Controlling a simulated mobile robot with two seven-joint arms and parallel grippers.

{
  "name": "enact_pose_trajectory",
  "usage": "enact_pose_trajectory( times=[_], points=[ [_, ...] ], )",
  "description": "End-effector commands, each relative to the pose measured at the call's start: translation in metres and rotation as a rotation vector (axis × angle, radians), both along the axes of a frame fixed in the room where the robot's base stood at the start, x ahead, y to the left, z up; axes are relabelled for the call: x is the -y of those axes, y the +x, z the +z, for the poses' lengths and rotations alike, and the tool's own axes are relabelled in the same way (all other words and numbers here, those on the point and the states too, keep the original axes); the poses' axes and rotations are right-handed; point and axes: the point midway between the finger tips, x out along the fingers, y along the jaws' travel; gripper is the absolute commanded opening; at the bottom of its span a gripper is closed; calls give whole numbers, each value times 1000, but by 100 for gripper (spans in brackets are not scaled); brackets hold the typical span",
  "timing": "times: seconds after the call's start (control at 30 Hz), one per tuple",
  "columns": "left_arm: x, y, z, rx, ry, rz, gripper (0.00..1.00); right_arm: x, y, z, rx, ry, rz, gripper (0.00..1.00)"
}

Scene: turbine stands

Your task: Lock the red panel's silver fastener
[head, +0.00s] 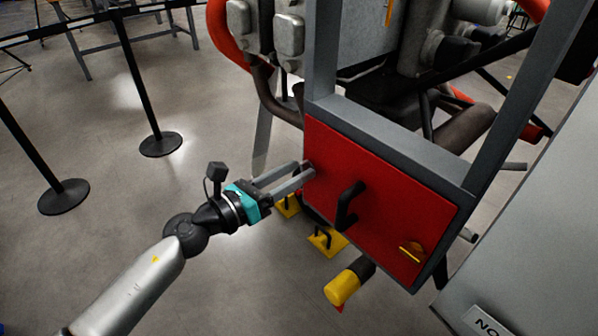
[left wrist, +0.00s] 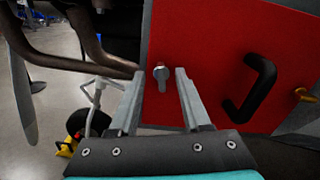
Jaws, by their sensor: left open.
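The red panel (head: 375,185) is set upright in a grey frame, with a black handle (head: 348,205) in its middle. It also fills the right of the left wrist view (left wrist: 205,40). The silver fastener (left wrist: 161,76) is near the panel's left edge, with its short lever hanging straight down in that view. My left gripper (head: 308,169) is open at the panel's left edge. In the left wrist view its fingertips (left wrist: 160,73) lie on either side of the fastener, with gaps. In the head view the fingers hide the fastener. My right gripper is not in view.
A yellow latch (head: 411,251) is on the panel's lower right. A yellow-and-black cylinder (head: 346,285) sticks out below the panel. Pipes and machinery fill the space above and behind. Black barrier posts (head: 140,80) stand at the left on open floor.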

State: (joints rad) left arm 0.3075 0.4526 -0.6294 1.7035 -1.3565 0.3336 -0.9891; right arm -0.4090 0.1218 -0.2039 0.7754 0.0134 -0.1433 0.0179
Motion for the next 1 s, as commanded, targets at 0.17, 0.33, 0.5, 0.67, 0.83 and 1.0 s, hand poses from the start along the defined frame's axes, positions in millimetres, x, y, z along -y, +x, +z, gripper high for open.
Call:
enact_pose_trajectory(
  times=[0.17, 0.33, 0.5, 0.67, 0.83, 1.0],
  points=[
    [0, 0, -7, -1, 0, -1, 57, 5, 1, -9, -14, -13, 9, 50],
    [0, -1, -7, -2, -1, -1, 57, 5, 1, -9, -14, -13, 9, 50],
    [-8, -6, -8, -2, 1, 0, 57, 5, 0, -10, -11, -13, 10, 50],
    [-19, -14, -9, -2, 1, 0, 57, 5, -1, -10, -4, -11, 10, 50],
    [-30, -22, -9, -2, 1, 0, 57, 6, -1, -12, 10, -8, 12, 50],
    [-38, -28, -9, -1, 1, -1, 57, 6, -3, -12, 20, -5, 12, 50]
  ],
)
